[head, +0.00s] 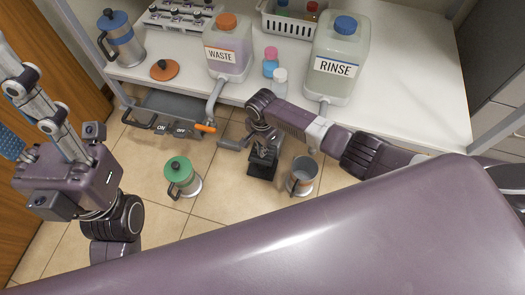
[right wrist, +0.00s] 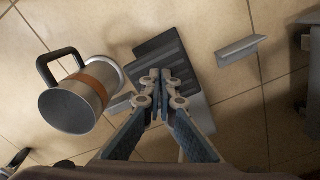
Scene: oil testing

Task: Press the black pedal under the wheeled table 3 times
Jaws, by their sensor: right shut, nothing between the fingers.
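The black pedal (head: 262,168) is on the tiled floor near the front of the white table (head: 410,90). In the right wrist view, the ribbed pedal (right wrist: 158,48) lies just beyond my fingertips, on a grey base. My right gripper (head: 264,152) points down over the pedal, and its closed, empty fingers also show in the right wrist view (right wrist: 160,76). Whether the fingertips touch the pedal cannot be told. My left gripper (head: 22,85) is at the left edge, away from the pedal, with its fingers partly out of frame.
A metal mug (head: 301,175) stands on the floor close to the pedal; it also shows in the right wrist view (right wrist: 80,98). A green-lidded pot (head: 181,178) stands further left. The waste (head: 228,48) and rinse (head: 336,62) containers are on the table.

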